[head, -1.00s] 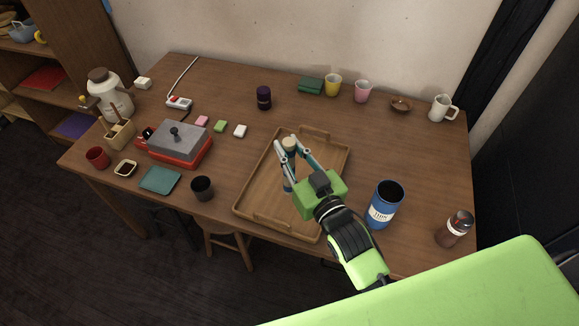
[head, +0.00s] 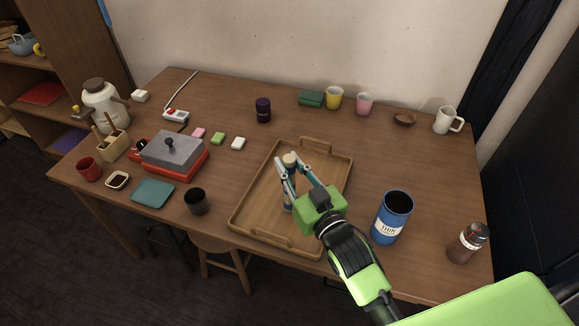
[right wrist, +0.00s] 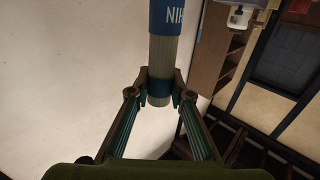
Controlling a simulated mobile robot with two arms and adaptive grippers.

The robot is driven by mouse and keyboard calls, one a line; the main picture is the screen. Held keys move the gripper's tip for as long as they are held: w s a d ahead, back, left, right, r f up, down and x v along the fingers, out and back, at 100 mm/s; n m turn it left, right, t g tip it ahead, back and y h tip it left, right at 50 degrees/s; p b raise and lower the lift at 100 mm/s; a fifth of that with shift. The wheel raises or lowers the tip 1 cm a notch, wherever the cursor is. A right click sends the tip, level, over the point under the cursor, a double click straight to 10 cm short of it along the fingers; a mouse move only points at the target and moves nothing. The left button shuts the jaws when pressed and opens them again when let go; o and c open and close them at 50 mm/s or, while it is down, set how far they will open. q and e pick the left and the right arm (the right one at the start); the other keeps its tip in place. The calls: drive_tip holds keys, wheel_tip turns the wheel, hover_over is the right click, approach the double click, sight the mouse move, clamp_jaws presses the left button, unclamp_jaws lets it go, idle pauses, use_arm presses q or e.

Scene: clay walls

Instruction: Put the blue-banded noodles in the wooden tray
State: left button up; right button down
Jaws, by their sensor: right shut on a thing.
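The noodles (head: 289,159) are a pale, slim upright bundle with a blue band. My right gripper (head: 291,167) is shut on the bundle near its top end, over the wooden tray. In the right wrist view, the right gripper (right wrist: 160,86) has a finger on each side of the noodles (right wrist: 161,57), and the blue band with white letters shows beyond the fingers. The wooden tray (head: 257,207) lies on the table, with raised rims and two handles. I cannot tell whether the bundle's lower end touches the tray floor. My left gripper is not seen.
A blue canister (head: 391,218) and a brown bottle (head: 467,244) stand right of the tray. A dark cup (head: 196,201) and a red-and-grey press (head: 170,155) stand to the left. Cups (head: 365,104) line the back. The tray floor around the bundle looks clear.

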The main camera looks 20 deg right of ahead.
drive_tip(key=shift+f, duration=0.1)
drive_tip(key=c, duration=1.8)
unclamp_jaws()
drive_tip(key=shift+c, duration=0.2)
drive_tip(key=shift+r, duration=0.2)
drive_tip(key=s+d+b, duration=0.1)
drive_tip(key=s+d, duration=0.1)
drive_tip(key=s, duration=0.9)
drive_tip(key=shift+s+d, duration=0.15)
drive_tip(key=shift+s, duration=0.25)
